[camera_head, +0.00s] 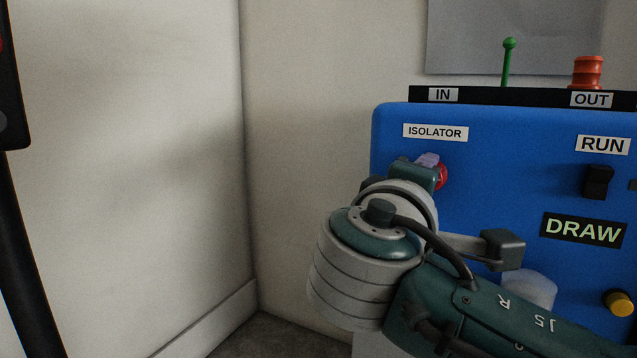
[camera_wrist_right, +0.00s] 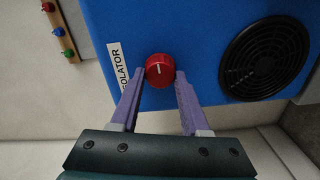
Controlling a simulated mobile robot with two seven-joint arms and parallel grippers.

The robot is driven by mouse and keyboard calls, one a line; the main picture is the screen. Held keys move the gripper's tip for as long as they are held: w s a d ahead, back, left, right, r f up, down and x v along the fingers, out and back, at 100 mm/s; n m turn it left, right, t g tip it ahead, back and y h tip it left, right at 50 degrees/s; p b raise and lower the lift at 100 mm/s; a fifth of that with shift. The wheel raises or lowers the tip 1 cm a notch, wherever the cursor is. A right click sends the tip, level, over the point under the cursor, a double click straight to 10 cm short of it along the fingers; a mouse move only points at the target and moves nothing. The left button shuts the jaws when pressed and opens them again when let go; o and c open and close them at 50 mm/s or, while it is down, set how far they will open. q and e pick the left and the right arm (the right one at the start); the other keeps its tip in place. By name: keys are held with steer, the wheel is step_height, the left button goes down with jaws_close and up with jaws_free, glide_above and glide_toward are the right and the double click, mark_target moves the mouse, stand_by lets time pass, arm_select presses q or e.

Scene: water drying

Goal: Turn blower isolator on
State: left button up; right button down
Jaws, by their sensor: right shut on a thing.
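The isolator is a red round knob (camera_wrist_right: 160,71) with a pale pointer line, on the blue machine panel (camera_wrist_right: 125,30). In the head view the red knob (camera_head: 441,176) is partly hidden by my right gripper (camera_head: 428,160), under the ISOLATOR label (camera_head: 435,132). In the wrist view the purple fingers of my right gripper (camera_wrist_right: 160,78) stand on either side of the knob and are shut on it. The pointer line runs roughly up and down in that picture. My left gripper is in neither view.
The panel also has a black RUN switch (camera_head: 598,182), a DRAW label (camera_head: 581,230) and a yellow button (camera_head: 619,303). A green-knobbed lever (camera_head: 508,62) and an orange fitting (camera_head: 587,72) stand on top. A black vent (camera_wrist_right: 264,58) is beside the knob. Walls meet left of the machine.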

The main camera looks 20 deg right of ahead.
steer(key=shift+m, duration=0.4)
steer(key=shift+c, duration=1.9)
jaws_free()
steer(key=p+v, duration=0.2)
steer(key=v, duration=0.8)
steer(key=shift+d+p, duration=0.1)
steer(key=shift+p, duration=0.25)
